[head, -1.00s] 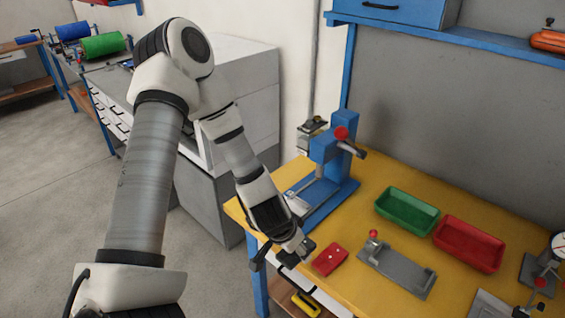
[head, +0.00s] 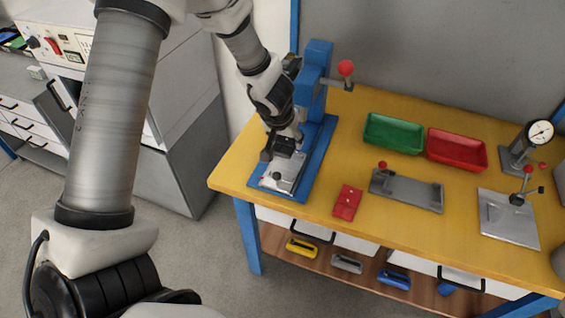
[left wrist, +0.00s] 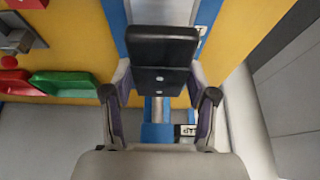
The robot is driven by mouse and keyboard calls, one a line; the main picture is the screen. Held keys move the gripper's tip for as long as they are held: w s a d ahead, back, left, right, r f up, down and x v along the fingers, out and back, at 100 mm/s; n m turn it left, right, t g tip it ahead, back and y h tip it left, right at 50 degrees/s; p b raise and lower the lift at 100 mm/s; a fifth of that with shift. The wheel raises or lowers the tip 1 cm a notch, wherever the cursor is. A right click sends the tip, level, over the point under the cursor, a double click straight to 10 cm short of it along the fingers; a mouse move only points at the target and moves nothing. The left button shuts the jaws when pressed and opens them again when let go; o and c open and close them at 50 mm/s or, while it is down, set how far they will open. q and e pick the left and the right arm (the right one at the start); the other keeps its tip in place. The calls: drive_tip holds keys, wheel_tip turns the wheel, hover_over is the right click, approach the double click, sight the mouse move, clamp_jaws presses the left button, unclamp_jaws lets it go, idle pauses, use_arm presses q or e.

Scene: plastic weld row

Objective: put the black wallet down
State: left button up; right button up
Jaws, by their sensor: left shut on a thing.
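The black wallet (left wrist: 162,48) shows in the left wrist view between the fingers of my left gripper (left wrist: 160,97), which is shut on it. In the head view my left gripper (head: 283,148) points down over the base of the blue press (head: 319,150), at the left end of the yellow table (head: 385,215). The wallet is hard to tell from the dark fingers there. Whether it touches the press base cannot be told. My right gripper is not in view.
A small red case (head: 347,203) lies right of the press, beside a grey fixture (head: 407,191). Behind are a green tray (head: 393,134) and a red tray (head: 457,151). A metal plate (head: 508,219) and a dial gauge (head: 540,134) stand further right.

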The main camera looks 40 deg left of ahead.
sight(287, 164)
use_arm(q)
wheel_tip(287, 164, down, 9)
drive_tip(key=b, duration=0.5)
drive_tip(key=shift+r+b, duration=0.2)
drive_tip(key=shift+b, duration=0.2)
drive_tip(key=shift+r, duration=0.25)
drive_tip(key=shift+f, duration=0.2)
drive_tip(key=o, duration=1.1)
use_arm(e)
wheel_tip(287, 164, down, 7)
use_arm(q)
drive_tip(key=shift+o, duration=0.2)
drive_tip(key=shift+r, duration=0.15)
